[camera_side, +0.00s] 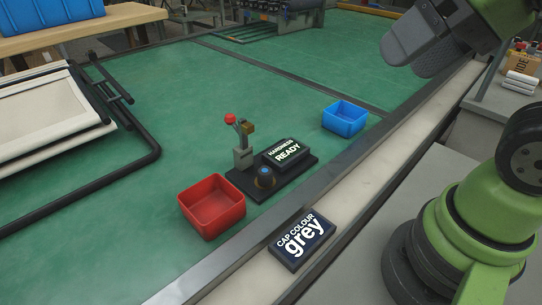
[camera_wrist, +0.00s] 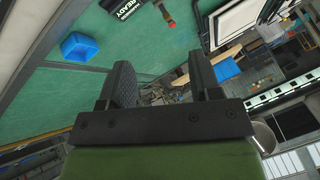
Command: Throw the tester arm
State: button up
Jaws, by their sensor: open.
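The hardness tester stands on a dark base plate (camera_side: 243,183) on the green table. Its tester arm (camera_side: 240,133) is an upright lever with a red knob (camera_side: 230,119) and a brownish block near the top. Its display (camera_side: 283,152) reads "HARDNESS READY". A round dark-blue part with an orange-brown spot (camera_side: 265,178) sits at the plate's front. In the wrist view the red knob (camera_wrist: 172,24) and display (camera_wrist: 124,6) show at the top edge. My gripper (camera_wrist: 164,76) is open and empty, high at the upper right of the side view (camera_side: 418,48), well away from the lever.
A red bin (camera_side: 213,222) stands left of the tester and a blue bin (camera_side: 345,131) right of it; both look empty. A card (camera_side: 302,240) reads "CAP COLOUR grey" on the pale ledge. A lounger frame (camera_side: 150,157) lies at left.

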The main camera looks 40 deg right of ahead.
jog(key=w+r+g, duration=0.2)
jog(key=w+r, duration=0.2)
jog(key=w, duration=0.6)
jog(key=m+g, duration=0.3)
jog(key=g, duration=0.1)
send_over(231, 117)
jog(key=d, duration=0.2)
jog(key=s+d+x, duration=0.1)
jog(key=x, duration=0.7)
jog(key=s+d+f+x, duration=0.1)
jog(key=d+x, duration=0.1)
jog(key=x, duration=1.6)
grip_shut()
jog(key=shift+r, duration=0.1)
